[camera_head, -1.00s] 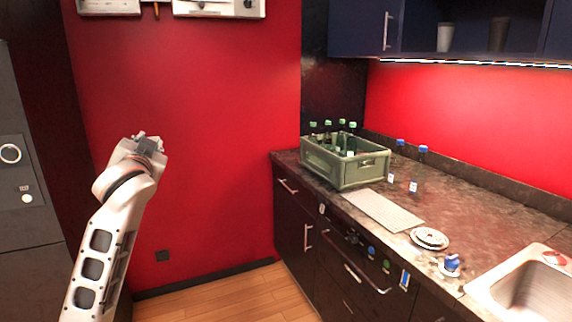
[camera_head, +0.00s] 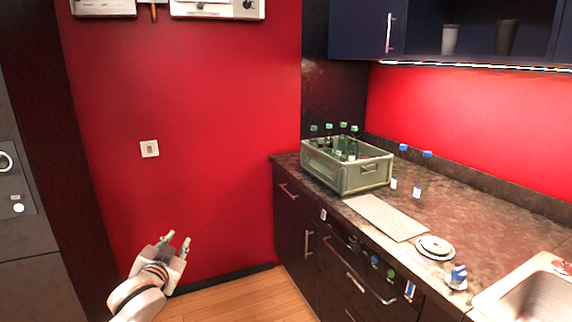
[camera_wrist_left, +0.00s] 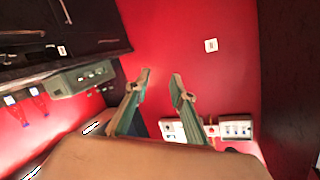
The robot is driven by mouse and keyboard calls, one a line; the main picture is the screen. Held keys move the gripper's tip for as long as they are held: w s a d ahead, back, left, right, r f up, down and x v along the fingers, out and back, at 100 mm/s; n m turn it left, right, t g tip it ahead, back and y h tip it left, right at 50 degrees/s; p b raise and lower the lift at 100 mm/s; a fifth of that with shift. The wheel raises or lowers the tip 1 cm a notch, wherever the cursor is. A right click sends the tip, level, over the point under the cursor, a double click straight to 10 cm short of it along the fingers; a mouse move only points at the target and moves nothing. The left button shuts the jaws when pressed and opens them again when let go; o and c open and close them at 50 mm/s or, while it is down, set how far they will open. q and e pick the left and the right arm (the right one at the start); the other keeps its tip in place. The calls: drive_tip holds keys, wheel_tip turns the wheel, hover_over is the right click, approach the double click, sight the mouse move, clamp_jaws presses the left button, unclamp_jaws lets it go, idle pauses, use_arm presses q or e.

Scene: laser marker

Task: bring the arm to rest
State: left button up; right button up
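My left gripper (camera_head: 176,242) is low at the left in the head view, in front of the red wall. Its two fingers are apart with nothing between them. In the left wrist view the fingers of my left gripper (camera_wrist_left: 161,82) also stand apart, with only red wall behind the gap. It is clear of the counter and touches nothing. My right gripper is in neither view.
A dark counter (camera_head: 470,210) runs along the right. On it stand a green crate (camera_head: 342,175) with several bottles, two blue-capped bottles, a board (camera_head: 385,216), stacked plates (camera_head: 434,247) and a sink (camera_head: 530,295). Open floor (camera_head: 240,300) lies between my left arm and the cabinets.

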use_arm(q)
drive_tip(key=s+d+f+g+h, duration=0.2)
drive_tip(key=s+d+f, duration=0.1)
drive_tip(key=s+f, duration=0.95)
drive_tip(key=s+d+f+g+h, duration=0.1)
drive_tip(key=s+d+f, duration=0.3)
drive_tip(key=s+f, duration=0.85)
drive_tip(key=s+d+f+g+h, duration=0.1)
drive_tip(key=s+d+f, duration=0.1)
drive_tip(key=s+f, duration=0.6)
drive_tip(key=s, duration=0.2)
drive_tip(key=shift+s+g, duration=0.3)
drive_tip(key=shift+g, duration=0.1)
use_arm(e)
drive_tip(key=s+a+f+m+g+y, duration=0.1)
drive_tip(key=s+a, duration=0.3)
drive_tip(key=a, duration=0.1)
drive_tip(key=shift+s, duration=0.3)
use_arm(q)
drive_tip(key=shift+f, duration=0.1)
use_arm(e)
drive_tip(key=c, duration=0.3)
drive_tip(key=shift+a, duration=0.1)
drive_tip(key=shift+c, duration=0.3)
